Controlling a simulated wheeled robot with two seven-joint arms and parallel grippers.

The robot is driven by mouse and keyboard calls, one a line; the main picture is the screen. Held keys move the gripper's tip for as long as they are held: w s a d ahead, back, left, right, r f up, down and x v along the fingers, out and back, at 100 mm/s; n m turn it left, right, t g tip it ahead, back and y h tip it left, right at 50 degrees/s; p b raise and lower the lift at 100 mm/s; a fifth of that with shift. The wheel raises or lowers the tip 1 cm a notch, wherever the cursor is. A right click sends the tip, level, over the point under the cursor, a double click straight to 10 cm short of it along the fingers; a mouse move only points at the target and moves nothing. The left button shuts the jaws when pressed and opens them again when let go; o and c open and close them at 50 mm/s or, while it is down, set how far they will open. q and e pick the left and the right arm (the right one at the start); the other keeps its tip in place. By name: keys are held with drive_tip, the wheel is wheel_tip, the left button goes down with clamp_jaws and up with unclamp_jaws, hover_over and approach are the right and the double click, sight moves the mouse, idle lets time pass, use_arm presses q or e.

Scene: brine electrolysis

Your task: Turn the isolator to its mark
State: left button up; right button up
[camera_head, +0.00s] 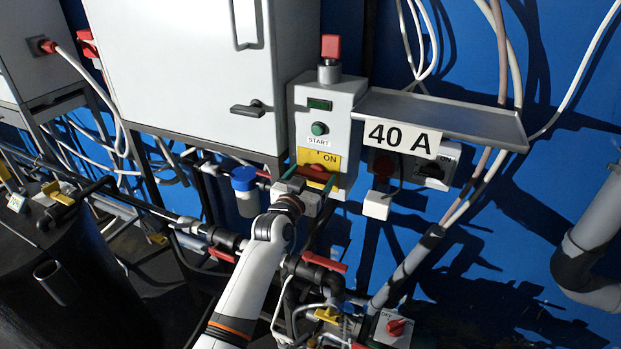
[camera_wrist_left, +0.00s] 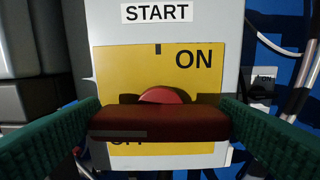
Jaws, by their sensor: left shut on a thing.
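The isolator's red handle (camera_wrist_left: 160,122) lies level across its yellow plate (camera_wrist_left: 115,70) on the grey control box (camera_head: 345,100). The handle shows dark red in the head view (camera_head: 314,174). ON is printed at the plate's upper right. A short black mark (camera_wrist_left: 158,49) stands at its top middle, above the handle. The lower-left lettering is mostly hidden behind the handle. My left gripper (camera_head: 311,179) faces the plate, its green fingers at the two ends of the handle, shut on it. My right gripper is in neither view.
A green button (camera_head: 319,129) marked START is above the plate. A metal shelf (camera_head: 450,112) with a 40 A sign (camera_head: 402,138) juts out on the right. A white cabinet (camera_head: 190,70) is on the left. Pipes, valves and another red knob (camera_head: 396,327) lie below.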

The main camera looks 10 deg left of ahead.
use_arm(q)
drive_tip(key=m, duration=0.4)
drive_tip(key=shift+d+f, duration=0.1)
drive_tip(key=m, duration=0.4)
drive_tip(key=shift+d+f+m, duration=0.1)
drive_tip(key=shift+m, duration=0.3)
drive_tip(key=m, duration=0.4)
drive_tip(key=shift+f, duration=0.1)
drive_tip(key=m, duration=0.4)
drive_tip(key=shift+d+f+m, duration=0.1)
drive_tip(key=shift+f+m, duration=0.05)
drive_tip(key=shift+m, duration=0.15)
drive_tip(key=o, duration=0.8)
drive_tip(key=shift+s, duration=0.15)
